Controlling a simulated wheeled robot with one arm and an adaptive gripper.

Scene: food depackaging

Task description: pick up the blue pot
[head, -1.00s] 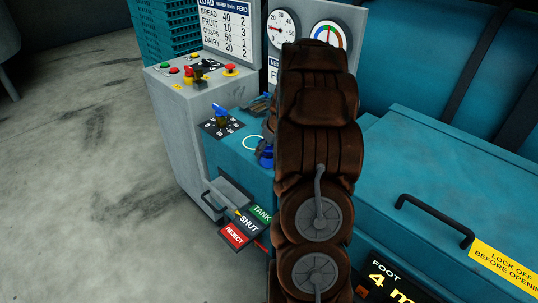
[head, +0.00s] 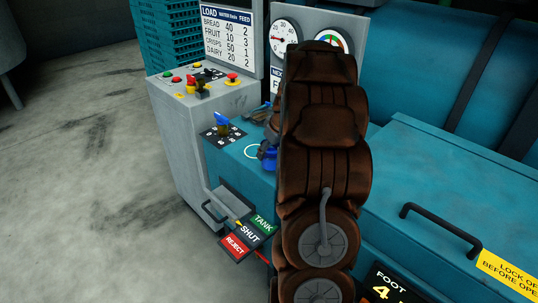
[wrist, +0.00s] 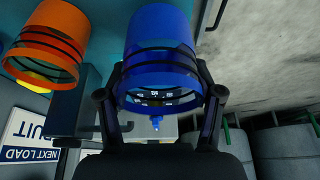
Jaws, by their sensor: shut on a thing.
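The blue pot (wrist: 158,35) fills the upper middle of the wrist view, with dark bands around it and a clear lower part. My gripper (wrist: 160,85) has its two dark fingers against the pot's left and right sides, shut on it. In the head view my brown arm hides most of the gripper. A small blue part (head: 268,153) shows at the arm's left edge beside a white ring on the teal top; I cannot tell if it is the pot.
An orange pot (wrist: 45,40) is close on the left in the wrist view. A blue-handled dial (head: 222,130), a button panel (head: 200,80) and a tank/shut/reject lever (head: 248,232) lie left of my arm. A teal cover with a black handle (head: 440,230) is at right.

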